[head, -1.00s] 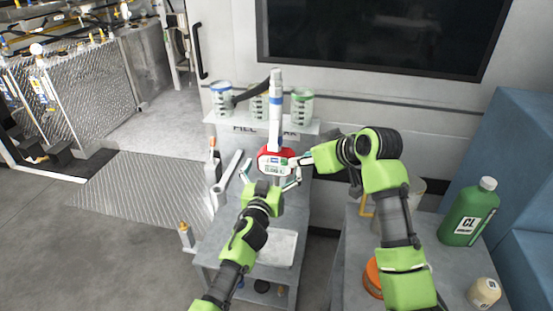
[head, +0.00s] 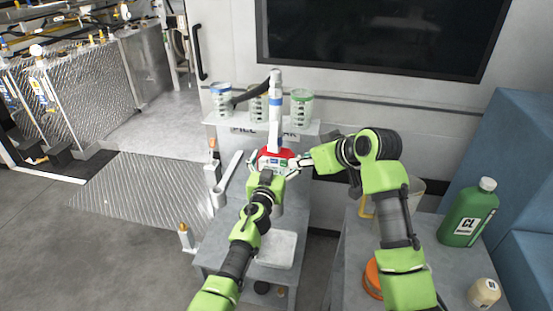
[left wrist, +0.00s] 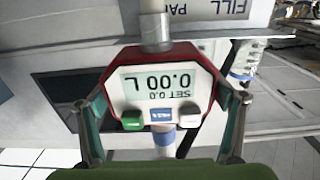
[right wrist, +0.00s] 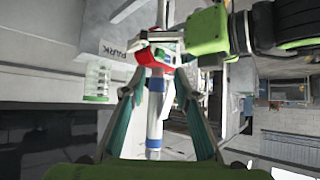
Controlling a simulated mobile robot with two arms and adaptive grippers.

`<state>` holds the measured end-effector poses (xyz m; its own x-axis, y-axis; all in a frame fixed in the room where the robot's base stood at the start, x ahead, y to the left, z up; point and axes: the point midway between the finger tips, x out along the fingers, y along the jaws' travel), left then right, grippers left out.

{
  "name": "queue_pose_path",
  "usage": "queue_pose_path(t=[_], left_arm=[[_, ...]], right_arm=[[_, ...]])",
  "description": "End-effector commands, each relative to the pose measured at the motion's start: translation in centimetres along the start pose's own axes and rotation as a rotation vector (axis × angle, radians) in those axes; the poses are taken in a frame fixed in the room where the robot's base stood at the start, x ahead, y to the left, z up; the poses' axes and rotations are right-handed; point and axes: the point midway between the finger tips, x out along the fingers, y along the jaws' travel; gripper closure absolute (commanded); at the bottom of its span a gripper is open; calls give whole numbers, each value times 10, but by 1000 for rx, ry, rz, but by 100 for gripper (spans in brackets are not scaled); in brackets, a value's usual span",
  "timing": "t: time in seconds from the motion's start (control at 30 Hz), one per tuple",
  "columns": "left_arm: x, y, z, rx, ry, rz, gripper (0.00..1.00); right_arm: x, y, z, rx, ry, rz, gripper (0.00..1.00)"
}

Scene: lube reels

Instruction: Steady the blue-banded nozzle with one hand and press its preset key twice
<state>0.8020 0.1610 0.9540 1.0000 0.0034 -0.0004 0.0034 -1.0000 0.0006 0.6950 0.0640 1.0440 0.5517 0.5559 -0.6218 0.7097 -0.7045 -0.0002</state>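The blue-banded nozzle (head: 276,112) stands upright at the shelf, its red-framed head (head: 277,153) lowest. A green key (left wrist: 132,122), a blue key (left wrist: 161,115) and a pale key (left wrist: 188,117) sit in a row. My left gripper (left wrist: 163,100) is open, one finger on each side of the head; contact is unclear. My right gripper (right wrist: 160,74) comes from the right, its fingers drawn in on the nozzle (right wrist: 155,108) around the head end. The exact contact is partly hidden.
Several lidded jars (head: 302,104) stand on the labelled shelf (head: 312,128) behind the nozzle. A grey bench (head: 232,245) lies below.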

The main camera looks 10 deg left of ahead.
Motion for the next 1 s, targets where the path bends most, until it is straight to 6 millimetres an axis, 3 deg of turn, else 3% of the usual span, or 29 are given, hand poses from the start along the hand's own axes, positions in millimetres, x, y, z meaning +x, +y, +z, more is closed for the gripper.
queue_pose_path(t=[0.03,0.17,0.3,1.0], left_arm=[[0,0,0,0,0,0,33],[0,0,0,0,0,0,65],[0,0,0,0,0,0,65],[0,0,0,1,0,0,65]], right_arm=[[0,0,0,0,0,0,72],[0,0,0,0,0,0,72],[0,0,0,0,0,0,100],[0,0,0,0,0,0,100]])
